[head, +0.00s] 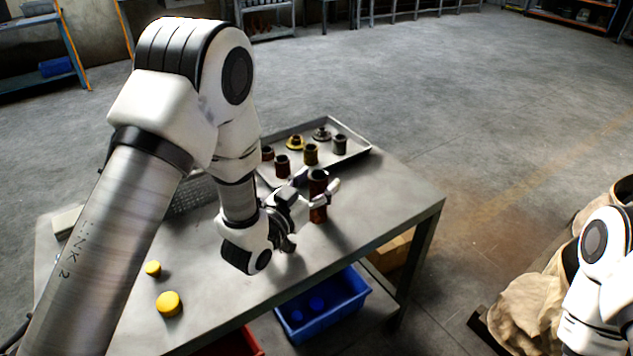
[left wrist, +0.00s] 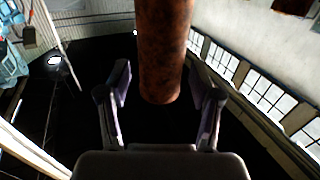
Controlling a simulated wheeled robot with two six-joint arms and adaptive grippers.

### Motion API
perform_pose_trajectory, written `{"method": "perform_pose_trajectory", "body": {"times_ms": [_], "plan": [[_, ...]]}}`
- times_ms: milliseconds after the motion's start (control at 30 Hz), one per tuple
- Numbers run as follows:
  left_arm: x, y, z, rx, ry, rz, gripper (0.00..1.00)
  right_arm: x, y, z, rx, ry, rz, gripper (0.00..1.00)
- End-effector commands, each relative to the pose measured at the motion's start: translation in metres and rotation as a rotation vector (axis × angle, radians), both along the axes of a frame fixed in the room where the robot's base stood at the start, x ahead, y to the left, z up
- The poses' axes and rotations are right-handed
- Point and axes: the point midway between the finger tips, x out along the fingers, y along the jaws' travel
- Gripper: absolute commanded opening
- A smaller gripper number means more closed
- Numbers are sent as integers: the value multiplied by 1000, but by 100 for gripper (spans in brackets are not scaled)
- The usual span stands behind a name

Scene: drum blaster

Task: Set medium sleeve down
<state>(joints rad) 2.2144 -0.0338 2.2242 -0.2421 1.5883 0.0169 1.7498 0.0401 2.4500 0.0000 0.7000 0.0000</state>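A tall rusty brown sleeve (head: 318,211) is upright at the table (head: 370,215), just in front of the grey tray (head: 356,150). Its lower end appears at the table top, but I cannot tell for sure that it touches. My left gripper (head: 317,186) is at its upper part, one finger on each side. In the left wrist view the sleeve (left wrist: 165,50) lies between the spread fingers, with narrow gaps beside it. My right gripper is not in view; only part of my right arm shows at the right edge.
The tray holds several shorter sleeves, such as a dark one (head: 282,166), and flanged pieces (head: 321,134). Two yellow caps (head: 168,304) (head: 153,268) lie on the table's left part. A blue bin (head: 325,305) stands below the front edge. The table's right end is clear.

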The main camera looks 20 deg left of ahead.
Motion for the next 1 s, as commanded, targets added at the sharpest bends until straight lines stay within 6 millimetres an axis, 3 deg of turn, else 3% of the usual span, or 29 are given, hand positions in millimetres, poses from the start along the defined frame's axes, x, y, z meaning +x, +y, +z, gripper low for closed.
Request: {"method": "perform_pose_trajectory", "body": {"times_ms": [167,433,567,1000], "plan": [[-2,1,6,-1,0,1,64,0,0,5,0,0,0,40],[-53,15,3,-2,4,3,64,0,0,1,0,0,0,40],[-69,20,3,-2,1,1,64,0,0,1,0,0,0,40],[-72,20,4,0,-1,0,64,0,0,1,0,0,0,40]]}}
